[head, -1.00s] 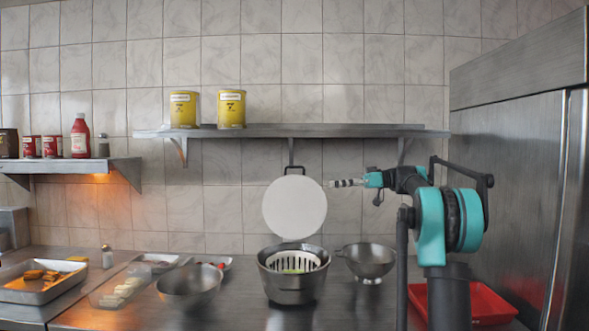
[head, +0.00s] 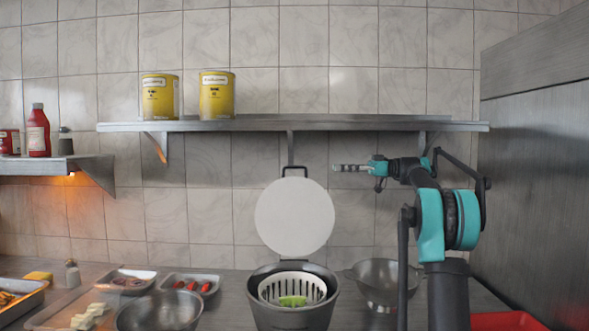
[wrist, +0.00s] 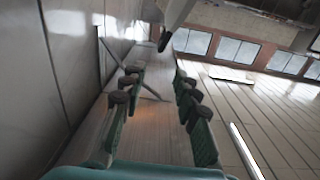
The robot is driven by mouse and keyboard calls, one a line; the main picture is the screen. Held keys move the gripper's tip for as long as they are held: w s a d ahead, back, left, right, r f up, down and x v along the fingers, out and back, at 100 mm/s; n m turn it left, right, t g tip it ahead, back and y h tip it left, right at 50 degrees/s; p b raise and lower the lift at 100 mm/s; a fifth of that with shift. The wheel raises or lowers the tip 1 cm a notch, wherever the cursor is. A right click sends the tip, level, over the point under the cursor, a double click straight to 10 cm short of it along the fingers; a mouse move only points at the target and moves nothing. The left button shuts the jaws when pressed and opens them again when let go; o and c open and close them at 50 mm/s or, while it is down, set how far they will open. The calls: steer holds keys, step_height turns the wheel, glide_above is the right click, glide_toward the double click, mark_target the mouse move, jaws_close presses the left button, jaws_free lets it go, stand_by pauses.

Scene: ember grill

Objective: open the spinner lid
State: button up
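The salad spinner (head: 292,314) is a dark metal pot on the counter, with a white slotted basket (head: 292,287) inside that holds something green. Its round white lid (head: 295,218) stands upright at the back of the pot, with a dark handle loop (head: 294,171) at its top edge. The spinner is open. My gripper (head: 338,168) is up in the air, right of the lid's top and apart from it in the picture, pointing left. In the wrist view my gripper (wrist: 157,88) has its fingers spread with nothing between them. The spinner is not recognisable in that view.
A wall shelf (head: 300,124) with two yellow cans (head: 217,95) runs above the lid and gripper. A metal colander (head: 378,281) stands right of the spinner, a steel bowl (head: 160,312) left. A red tray (head: 505,320) lies at the lower right.

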mark_target(289, 168)
steer(key=a, duration=1.7)
steer(key=shift+c, duration=0.6)
jaws_close()
